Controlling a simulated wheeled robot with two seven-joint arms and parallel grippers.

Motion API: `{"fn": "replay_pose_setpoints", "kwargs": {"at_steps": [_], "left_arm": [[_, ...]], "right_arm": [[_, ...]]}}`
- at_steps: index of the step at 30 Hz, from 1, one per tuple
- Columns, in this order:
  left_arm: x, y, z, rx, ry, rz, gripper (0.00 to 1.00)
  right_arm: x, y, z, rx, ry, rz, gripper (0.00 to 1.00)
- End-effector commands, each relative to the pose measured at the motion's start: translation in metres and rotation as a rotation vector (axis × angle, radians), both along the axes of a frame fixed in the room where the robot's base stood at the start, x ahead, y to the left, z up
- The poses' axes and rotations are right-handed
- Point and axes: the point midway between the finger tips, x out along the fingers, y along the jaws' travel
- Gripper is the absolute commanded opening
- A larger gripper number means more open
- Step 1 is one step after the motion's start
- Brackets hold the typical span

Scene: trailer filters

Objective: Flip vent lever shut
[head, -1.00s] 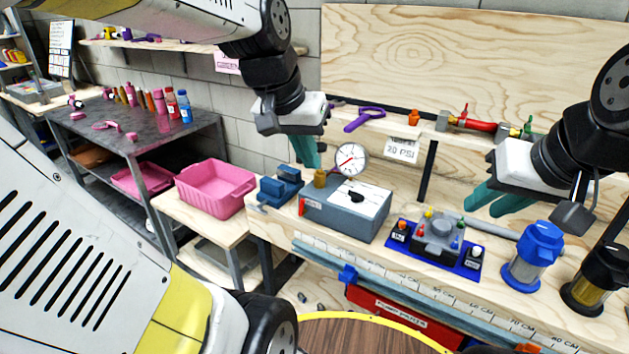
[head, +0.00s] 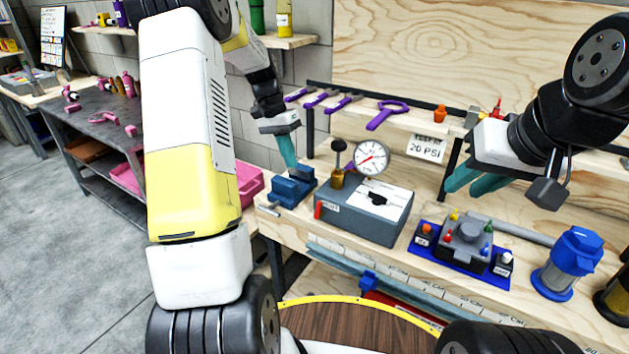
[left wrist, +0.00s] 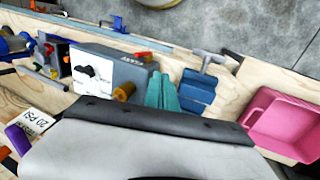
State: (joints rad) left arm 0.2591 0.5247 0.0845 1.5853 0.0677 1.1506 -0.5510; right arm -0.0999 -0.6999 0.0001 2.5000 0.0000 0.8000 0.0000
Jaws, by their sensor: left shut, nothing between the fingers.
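The vent lever is a small red handle (head: 318,209) on the front left of the grey test box (head: 358,225). It appears upright, beside a printed label. In the left wrist view the red lever (left wrist: 145,56) shows at the box's far edge. My left gripper (head: 291,164) is shut and empty, above the blue vise and left of the box, apart from the lever. Its teal fingers (left wrist: 163,95) show between the box and the vise in the left wrist view. My right gripper (head: 462,187) is open and empty, right of the box over the bench.
The blue vise (head: 293,187) stands just left of the box. A brass fitting with a black knob (head: 338,160) and a round gauge (head: 371,158) rise behind the lever. A valve block on a blue plate (head: 463,243) sits right. A pink bin (head: 250,182) is partly hidden by my arm.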

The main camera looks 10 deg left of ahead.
Motion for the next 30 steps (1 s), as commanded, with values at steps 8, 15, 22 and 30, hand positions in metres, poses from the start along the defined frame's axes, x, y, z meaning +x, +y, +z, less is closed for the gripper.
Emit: {"fn": "replay_pose_setpoints", "kwargs": {"at_steps": [8,15,22,30], "left_arm": [[0.003,0.002,-0.006,-0.007,0.007,-0.006,0.0],[0.002,0.001,-0.01,-0.008,0.009,-0.006,0.0],[-0.002,-0.009,-0.041,-0.008,0.013,-0.006,0.0],[-0.008,-0.026,-0.097,-0.008,0.012,-0.007,0.0]], "right_arm": [[0.0,0.0,0.0,0.0,0.0,0.0,0.28],[0.0,0.0,0.0,0.0,0.0,0.0,0.28],[0.0,0.0,0.0,0.0,0.0,0.0,0.28],[0.0,0.0,0.0,0.0,0.0,0.0,0.28]]}}
